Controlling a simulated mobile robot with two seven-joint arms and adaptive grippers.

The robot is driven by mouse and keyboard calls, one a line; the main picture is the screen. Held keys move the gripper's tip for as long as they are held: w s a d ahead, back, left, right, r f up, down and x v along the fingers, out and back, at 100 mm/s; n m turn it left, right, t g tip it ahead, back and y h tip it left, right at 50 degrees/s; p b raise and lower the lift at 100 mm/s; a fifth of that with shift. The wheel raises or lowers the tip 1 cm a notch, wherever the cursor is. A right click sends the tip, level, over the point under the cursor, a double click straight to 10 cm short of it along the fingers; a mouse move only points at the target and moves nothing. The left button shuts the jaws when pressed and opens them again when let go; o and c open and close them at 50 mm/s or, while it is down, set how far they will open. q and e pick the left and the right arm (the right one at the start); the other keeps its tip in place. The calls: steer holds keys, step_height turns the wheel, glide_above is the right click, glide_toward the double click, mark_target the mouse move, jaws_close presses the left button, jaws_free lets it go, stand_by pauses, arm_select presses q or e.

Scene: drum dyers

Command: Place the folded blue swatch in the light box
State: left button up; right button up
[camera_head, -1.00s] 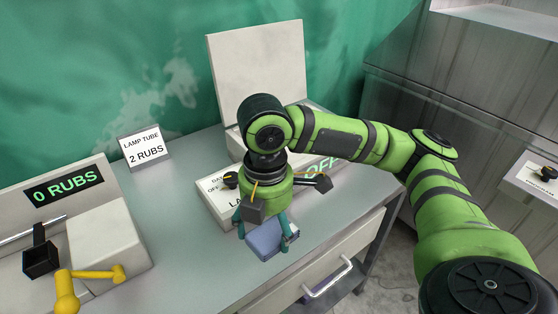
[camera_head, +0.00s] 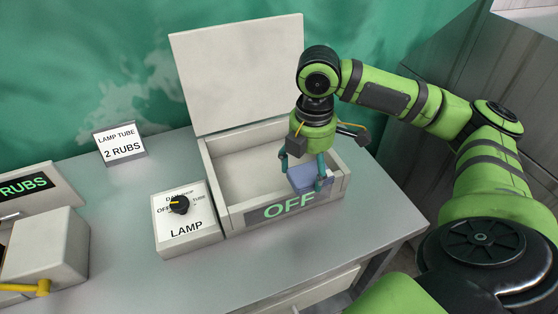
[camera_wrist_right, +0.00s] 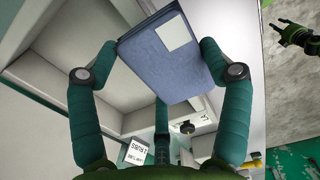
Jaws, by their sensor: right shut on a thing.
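The folded blue swatch (camera_head: 310,178) is held in my right gripper (camera_head: 304,168), at the right end of the open light box (camera_head: 215,170). In the right wrist view the swatch (camera_wrist_right: 165,62) sits between the green fingers of my right gripper (camera_wrist_right: 160,75), with a pale square patch on its face. The light box has a pale interior, a raised lid (camera_head: 240,72) and a front panel (camera_head: 288,207) reading OFF. Whether the swatch touches the box floor cannot be told. My left gripper is not seen in the head view.
A lamp control box (camera_head: 190,238) with a black knob (camera_head: 178,205) stands left of the light box. A LAMP TUBE 2 RUBS sign (camera_head: 120,145) stands at the back. A rubbing machine (camera_head: 45,247) is at the left. The grey table (camera_head: 130,205) is clear between them.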

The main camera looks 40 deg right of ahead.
steer(key=shift+w, duration=0.15)
steer(key=p, duration=0.3)
glide_above(272, 178)
step_height(272, 178, down, 6)
steer(key=shift+d+f, duration=0.1)
steer(key=shift+f, duration=0.3)
step_height(272, 178, down, 3)
steer(key=shift+f+p, duration=0.1)
steer(key=shift+p, duration=0.4)
steer(key=shift+f, duration=0.4)
steer(key=shift+f, duration=0.1)
steer(key=o, duration=1.1)
steer(key=shift+c, duration=0.2)
